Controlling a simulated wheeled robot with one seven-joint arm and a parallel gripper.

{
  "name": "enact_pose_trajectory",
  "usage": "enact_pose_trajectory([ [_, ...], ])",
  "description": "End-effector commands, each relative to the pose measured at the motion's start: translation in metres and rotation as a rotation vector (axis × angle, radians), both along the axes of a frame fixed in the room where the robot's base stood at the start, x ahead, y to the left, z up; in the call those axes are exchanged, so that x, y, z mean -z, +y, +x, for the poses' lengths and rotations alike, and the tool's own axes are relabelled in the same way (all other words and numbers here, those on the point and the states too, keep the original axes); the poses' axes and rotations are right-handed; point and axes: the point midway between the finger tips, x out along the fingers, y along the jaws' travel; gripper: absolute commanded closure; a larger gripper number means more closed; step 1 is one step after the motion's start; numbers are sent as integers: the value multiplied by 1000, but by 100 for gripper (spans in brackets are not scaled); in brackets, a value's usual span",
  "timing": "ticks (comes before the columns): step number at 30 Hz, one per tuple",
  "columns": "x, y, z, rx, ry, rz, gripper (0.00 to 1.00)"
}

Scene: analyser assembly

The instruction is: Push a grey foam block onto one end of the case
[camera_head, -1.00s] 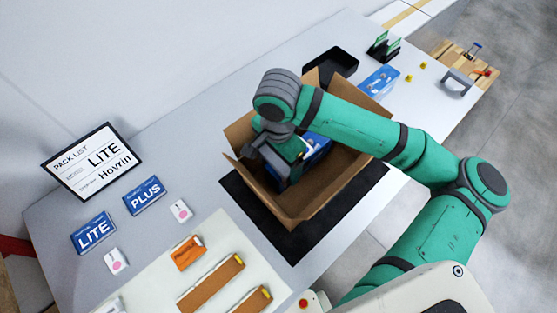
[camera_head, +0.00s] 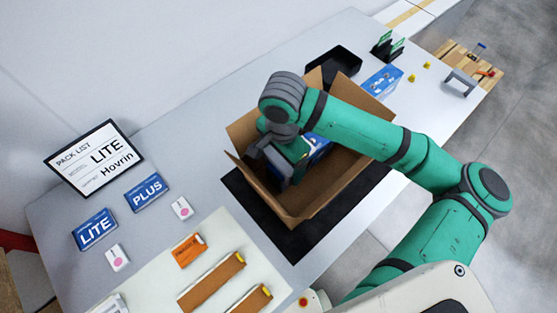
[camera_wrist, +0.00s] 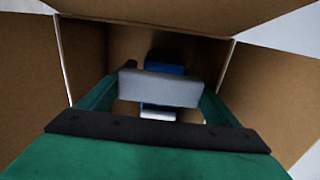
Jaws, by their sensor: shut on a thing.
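My gripper (camera_head: 284,168) reaches down inside the open cardboard box (camera_head: 338,190). In the wrist view its two green fingers are shut on a grey foam block (camera_wrist: 160,88), held crosswise between them. The blue case (camera_head: 320,148) lies in the box, beside the gripper in the head view. In the wrist view blue parts of the case (camera_wrist: 165,68) show beyond and below the block, which hides its middle. I cannot tell whether the block touches the case. A pale piece (camera_wrist: 158,115) shows just below the block.
The box stands on a black mat (camera_head: 300,243) with its flaps spread, its walls close around my gripper. A black tray (camera_head: 335,65) and a blue-white box (camera_head: 382,80) stand behind. LITE (camera_head: 95,229) and PLUS (camera_head: 147,192) cards lie at left.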

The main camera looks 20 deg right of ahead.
Motion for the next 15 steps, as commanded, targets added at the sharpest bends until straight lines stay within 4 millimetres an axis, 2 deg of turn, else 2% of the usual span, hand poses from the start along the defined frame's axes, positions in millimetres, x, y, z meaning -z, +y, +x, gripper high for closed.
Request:
enact_pose_trajectory([
  [15, 5, 5, 2, -12, -1, 0, 37],
])
